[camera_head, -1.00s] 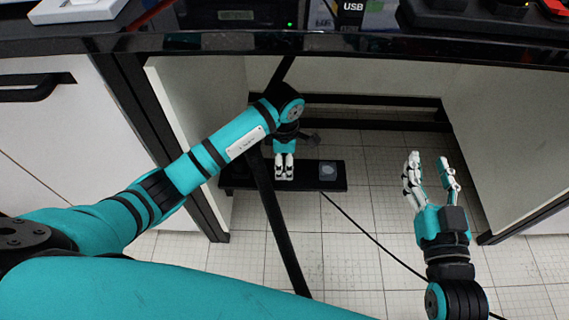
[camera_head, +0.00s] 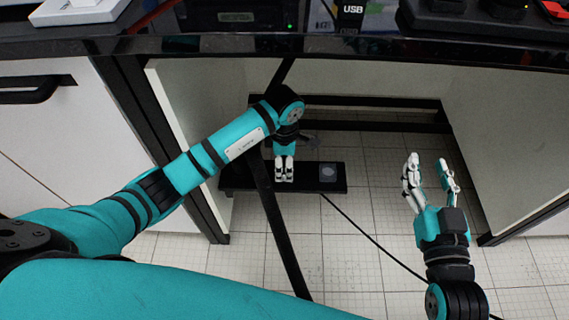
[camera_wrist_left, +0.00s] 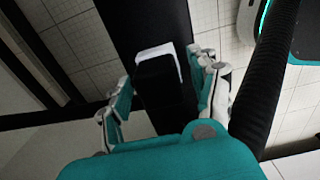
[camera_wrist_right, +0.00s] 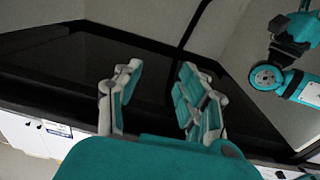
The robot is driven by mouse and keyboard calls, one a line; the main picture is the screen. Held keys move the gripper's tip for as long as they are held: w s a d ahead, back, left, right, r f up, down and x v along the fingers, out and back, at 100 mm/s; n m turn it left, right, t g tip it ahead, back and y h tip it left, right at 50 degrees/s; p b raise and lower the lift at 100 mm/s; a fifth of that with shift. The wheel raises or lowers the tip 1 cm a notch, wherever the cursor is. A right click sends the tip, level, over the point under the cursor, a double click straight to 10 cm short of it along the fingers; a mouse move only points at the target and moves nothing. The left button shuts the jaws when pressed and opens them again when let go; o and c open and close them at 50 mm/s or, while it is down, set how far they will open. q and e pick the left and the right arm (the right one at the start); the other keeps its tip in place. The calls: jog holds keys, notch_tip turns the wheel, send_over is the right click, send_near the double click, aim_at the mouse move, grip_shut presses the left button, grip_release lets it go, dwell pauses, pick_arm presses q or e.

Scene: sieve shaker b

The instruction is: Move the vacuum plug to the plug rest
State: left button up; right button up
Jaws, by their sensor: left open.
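In the left wrist view, a black block (camera_wrist_left: 155,82), which looks like the vacuum plug, sits on a white plate (camera_wrist_left: 166,53) on a dark shelf. My left gripper (camera_wrist_left: 164,84) is open, with its fingers on either side of the block; contact cannot be told. In the head view, my left gripper (camera_head: 284,175) points down at the low black shelf (camera_head: 242,178) and hides the plug. A grey round pad (camera_head: 328,171), possibly the plug rest, lies on the shelf just right of it. My right gripper (camera_head: 430,172) is open and empty, over the floor to the right.
A dark desk edge (camera_head: 350,45) crosses above the shelf. White panels (camera_head: 500,125) stand either side of the knee space. A slanted black bar (camera_head: 280,230) passes near my left gripper. A black cable (camera_head: 365,236) runs from the shelf across the open tiled floor.

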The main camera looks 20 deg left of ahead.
jog(key=shift+f, duration=0.2)
jog(key=shift+d+f, duration=0.1)
jog(key=shift+f, duration=0.05)
dwell(0.5)
jog(key=shift+s+f+g, duration=0.1)
jog(key=shift+f+g, duration=0.2)
pick_arm(q)
grip_shut()
pick_arm(e)
jog(key=shift+r, duration=0.1)
pick_arm(q)
jog(key=shift+r, duration=0.1)
